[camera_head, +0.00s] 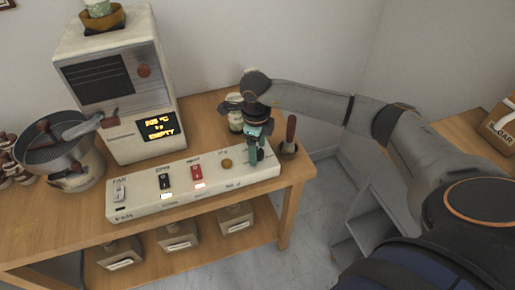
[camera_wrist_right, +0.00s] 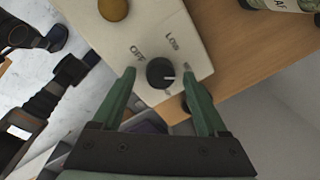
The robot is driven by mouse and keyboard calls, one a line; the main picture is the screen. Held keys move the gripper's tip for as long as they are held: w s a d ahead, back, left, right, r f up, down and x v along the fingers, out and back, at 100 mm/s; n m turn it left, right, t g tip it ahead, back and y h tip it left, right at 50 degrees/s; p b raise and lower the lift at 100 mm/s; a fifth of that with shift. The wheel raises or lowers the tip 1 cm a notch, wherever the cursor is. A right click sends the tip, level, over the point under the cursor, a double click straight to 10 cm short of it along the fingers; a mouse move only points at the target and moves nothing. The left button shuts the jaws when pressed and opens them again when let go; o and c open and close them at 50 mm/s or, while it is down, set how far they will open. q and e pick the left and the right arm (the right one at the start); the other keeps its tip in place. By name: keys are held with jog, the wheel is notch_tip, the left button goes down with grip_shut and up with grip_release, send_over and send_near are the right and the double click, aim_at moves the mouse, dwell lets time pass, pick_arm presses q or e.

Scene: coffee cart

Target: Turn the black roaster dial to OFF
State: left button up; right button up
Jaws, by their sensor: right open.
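The black roaster dial (camera_wrist_right: 160,73) is round, with a white mark pointing right in the right wrist view. The OFF label is at its upper left and the LOW label at its upper right, so the mark is not at OFF. The dial sits at the end of the white control panel (camera_head: 150,203); in the head view my gripper hides it. My right gripper (camera_head: 257,155) is pointing down over that end. Its green fingers (camera_wrist_right: 158,72) are open, one on each side of the dial; contact cannot be told. My left gripper is not in view.
The panel also has a black switch (camera_head: 164,181), a red switch (camera_head: 196,172) and a yellow knob (camera_head: 227,163). The roaster (camera_head: 115,85) with a lit display stands behind it. A jar (camera_head: 235,121) and a brown-handled tool (camera_head: 290,131) stand close to my gripper.

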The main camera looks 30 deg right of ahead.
jog(key=shift+f, duration=0.25)
grip_shut()
dwell(0.5)
